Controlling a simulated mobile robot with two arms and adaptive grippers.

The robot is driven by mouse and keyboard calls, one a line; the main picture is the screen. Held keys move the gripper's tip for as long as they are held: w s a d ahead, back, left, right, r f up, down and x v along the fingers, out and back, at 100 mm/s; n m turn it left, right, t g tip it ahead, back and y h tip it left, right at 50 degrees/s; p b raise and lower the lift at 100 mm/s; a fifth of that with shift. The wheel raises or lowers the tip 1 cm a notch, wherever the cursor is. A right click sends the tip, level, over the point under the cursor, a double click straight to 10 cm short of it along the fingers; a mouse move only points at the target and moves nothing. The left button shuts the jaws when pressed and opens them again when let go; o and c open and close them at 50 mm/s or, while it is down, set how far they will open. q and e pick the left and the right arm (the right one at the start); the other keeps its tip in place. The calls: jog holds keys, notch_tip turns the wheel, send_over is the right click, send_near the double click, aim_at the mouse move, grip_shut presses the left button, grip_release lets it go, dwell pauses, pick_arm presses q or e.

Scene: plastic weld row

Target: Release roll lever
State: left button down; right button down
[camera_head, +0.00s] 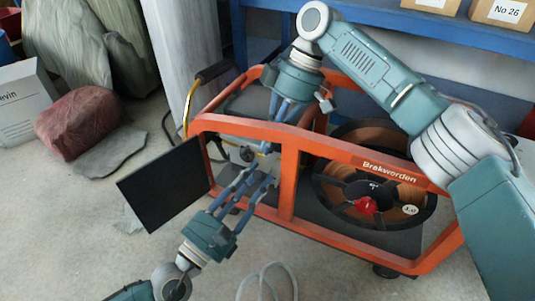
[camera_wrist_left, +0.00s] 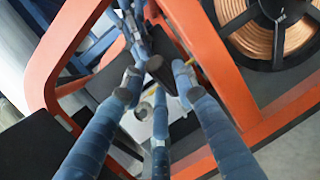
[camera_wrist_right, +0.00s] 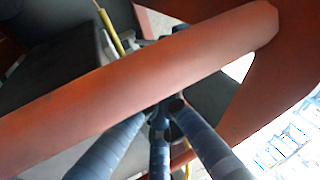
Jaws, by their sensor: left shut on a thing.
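The orange-framed machine (camera_head: 285,165) marked "Brakworden" stands on the floor. My left gripper (camera_head: 258,180) reaches into its left opening from the front. In the left wrist view its fingers (camera_wrist_left: 158,95) close around a dark round-ended part (camera_wrist_left: 160,68); I cannot tell if this is the roll lever. My right gripper (camera_head: 283,108) comes down from above at the top bar. In the right wrist view its fingers (camera_wrist_right: 165,106) converge at the orange bar (camera_wrist_right: 130,85), which hides what lies beyond. A red knob (camera_head: 366,205) shows on the wire spool, apart from both grippers.
The black spool with copper-coloured wire (camera_head: 400,192) fills the machine's right bay. A dark flat panel (camera_head: 165,185) stands at the left end. A blue shelf (camera_head: 430,28) with boxes is behind. A pale cable (camera_head: 268,280) lies on the floor in front.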

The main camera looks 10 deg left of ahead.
jog(key=shift+s+f, duration=0.45)
jog(key=shift+s, duration=0.2)
jog(key=shift+s+f, duration=0.4)
jog(key=shift+s, duration=0.25)
jog(key=shift+s, duration=0.1)
